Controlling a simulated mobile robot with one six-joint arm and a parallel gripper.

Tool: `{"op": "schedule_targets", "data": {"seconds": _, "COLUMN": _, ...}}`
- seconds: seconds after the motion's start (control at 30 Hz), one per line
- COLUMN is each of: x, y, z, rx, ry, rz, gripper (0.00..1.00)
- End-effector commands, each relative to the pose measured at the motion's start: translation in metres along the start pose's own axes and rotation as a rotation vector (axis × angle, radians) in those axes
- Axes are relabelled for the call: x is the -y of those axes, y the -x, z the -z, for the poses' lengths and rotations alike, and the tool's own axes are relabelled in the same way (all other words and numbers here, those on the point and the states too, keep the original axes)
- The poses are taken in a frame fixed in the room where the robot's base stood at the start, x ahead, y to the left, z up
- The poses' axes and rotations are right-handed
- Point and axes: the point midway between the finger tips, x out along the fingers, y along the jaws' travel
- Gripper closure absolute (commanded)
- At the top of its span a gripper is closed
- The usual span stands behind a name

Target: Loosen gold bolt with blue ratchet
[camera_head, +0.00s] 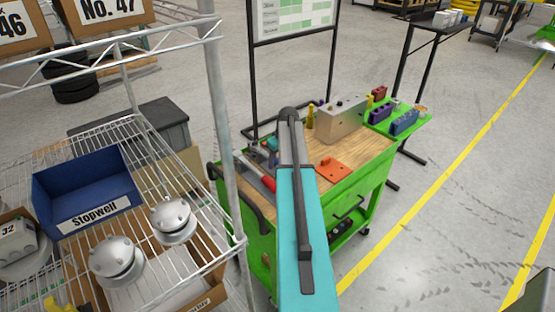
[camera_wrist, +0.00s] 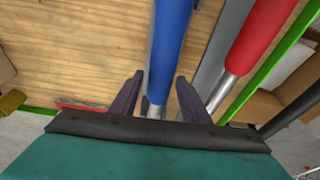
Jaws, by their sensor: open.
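The blue ratchet's handle (camera_wrist: 172,35) lies across the wooden top in the wrist view, with a silver shaft at its near end. My gripper (camera_wrist: 160,82) is open, with one dark finger on each side of the handle. I cannot tell whether the fingers touch it or how far above it they are. In the head view my arm covers part of the cart, and the ratchet and gripper are not clear. A grey metal block (camera_head: 343,120) stands at the back of the cart top. The gold bolt cannot be made out.
A red-handled tool (camera_wrist: 262,38) lies close right of the blue handle; it also shows in the head view (camera_head: 268,183). An orange plate (camera_head: 333,170) lies on the green cart (camera_head: 345,203). A wire rack (camera_head: 150,165) with a blue bin (camera_head: 85,185) stands close at left.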

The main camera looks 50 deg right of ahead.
Motion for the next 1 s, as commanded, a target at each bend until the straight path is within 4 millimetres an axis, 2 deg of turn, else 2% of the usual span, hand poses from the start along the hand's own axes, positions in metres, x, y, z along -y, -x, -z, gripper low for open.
{"op": "schedule_targets", "data": {"seconds": 0.03, "x": 0.000, "y": -0.007, "z": 0.000, "rx": 0.000, "ry": 0.000, "rz": 0.000, "gripper": 0.58}}
{"op": "schedule_targets", "data": {"seconds": 0.2, "x": 0.000, "y": -0.016, "z": 0.000, "rx": 0.000, "ry": 0.000, "rz": 0.000, "gripper": 0.58}}
{"op": "schedule_targets", "data": {"seconds": 0.63, "x": 0.001, "y": -0.018, "z": 0.001, "rx": 0.000, "ry": 0.001, "rz": 0.000, "gripper": 0.58}}
{"op": "schedule_targets", "data": {"seconds": 0.87, "x": 0.001, "y": -0.018, "z": 0.001, "rx": 0.000, "ry": 0.001, "rz": 0.000, "gripper": 0.97}}
{"op": "schedule_targets", "data": {"seconds": 0.9, "x": 0.001, "y": -0.018, "z": 0.001, "rx": 0.000, "ry": 0.002, "rz": 0.000, "gripper": 1.00}}
{"op": "schedule_targets", "data": {"seconds": 1.0, "x": 0.001, "y": -0.018, "z": 0.001, "rx": 0.000, "ry": 0.002, "rz": 0.000, "gripper": 1.00}}
